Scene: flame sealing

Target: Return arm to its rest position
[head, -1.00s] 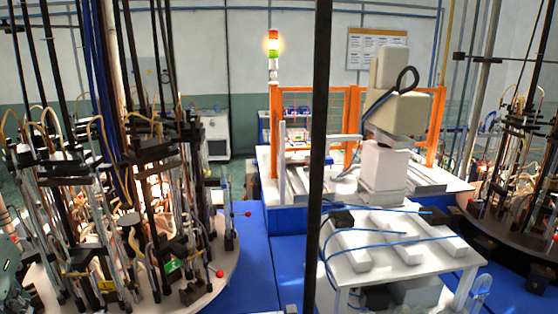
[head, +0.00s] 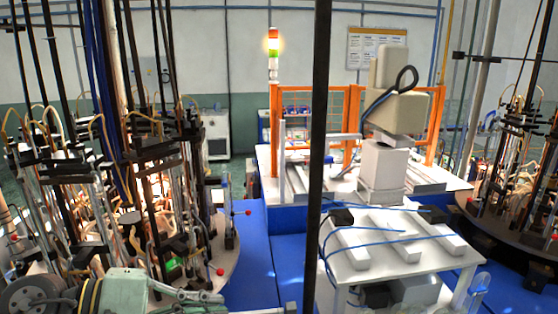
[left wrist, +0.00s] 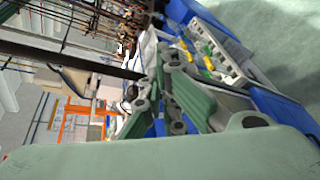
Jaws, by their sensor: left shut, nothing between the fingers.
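My left gripper (head: 212,297) is at the bottom left of the head view, in front of the left carousel. It is grey-green, points to the right, and its fingers are shut and empty. Its fingers also show in the left wrist view (left wrist: 160,80), close together, with nothing seen between them. Part of my left arm is cut off by the lower edge of the head view. My right gripper is in neither view.
A round carousel (head: 222,262) crowded with glassware and black rods stands at the left. A black vertical pole (head: 316,150) crosses the middle. A white table (head: 350,262) with blue cables is at right. A white robot arm (head: 384,165) stands behind it.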

